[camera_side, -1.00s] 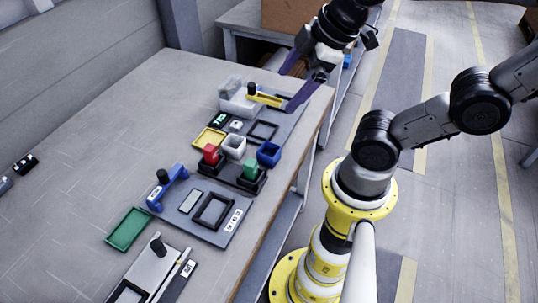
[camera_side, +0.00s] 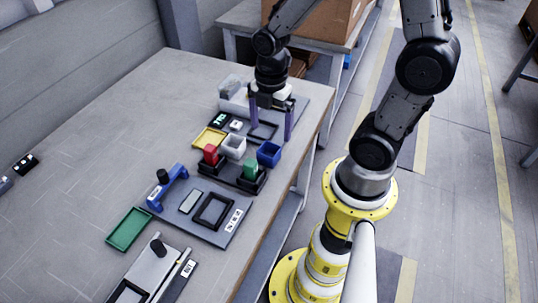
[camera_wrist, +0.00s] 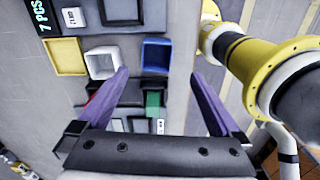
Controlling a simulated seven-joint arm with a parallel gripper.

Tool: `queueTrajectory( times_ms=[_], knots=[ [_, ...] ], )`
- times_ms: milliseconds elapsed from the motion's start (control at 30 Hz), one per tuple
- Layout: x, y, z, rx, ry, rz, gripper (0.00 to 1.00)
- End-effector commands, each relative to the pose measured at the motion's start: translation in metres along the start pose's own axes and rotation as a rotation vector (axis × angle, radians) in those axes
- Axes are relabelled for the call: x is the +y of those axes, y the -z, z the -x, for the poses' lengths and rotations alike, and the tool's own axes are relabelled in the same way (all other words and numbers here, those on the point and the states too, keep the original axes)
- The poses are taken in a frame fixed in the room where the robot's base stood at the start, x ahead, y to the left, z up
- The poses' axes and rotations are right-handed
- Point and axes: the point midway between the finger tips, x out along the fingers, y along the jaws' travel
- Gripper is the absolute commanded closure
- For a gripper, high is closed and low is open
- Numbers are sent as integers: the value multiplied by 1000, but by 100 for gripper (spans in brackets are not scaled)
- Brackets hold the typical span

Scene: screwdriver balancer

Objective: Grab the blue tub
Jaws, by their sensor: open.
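The blue tub (camera_side: 269,153) is a small open-topped box near the table's right edge in the side view. It also shows in the wrist view (camera_wrist: 156,55), upper middle, ahead of the fingers. My gripper (camera_side: 270,122) is open and empty, pointing down over the grey mat behind the tub. In the wrist view my gripper's two purple fingers (camera_wrist: 164,92) are spread wide, with the tub beyond their tips and between their lines. The tub appears upright and untouched.
A white tub (camera_side: 233,147) stands left of the blue one. A black holder with a red piece (camera_side: 210,154) and a green piece (camera_side: 250,169) is close in front. A yellow tray (camera_side: 209,139) lies further left.

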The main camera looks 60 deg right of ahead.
Motion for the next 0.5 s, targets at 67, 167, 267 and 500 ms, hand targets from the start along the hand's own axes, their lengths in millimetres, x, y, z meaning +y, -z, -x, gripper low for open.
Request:
queueTrajectory(
  times_ms=[67,167,267,500],
  knots=[
    [-2,0,-16,0,6,0,0],
    [-1,0,-30,0,4,0,0],
    [0,0,-39,0,2,0,0],
    [2,0,-58,0,4,0,0]
  ],
)
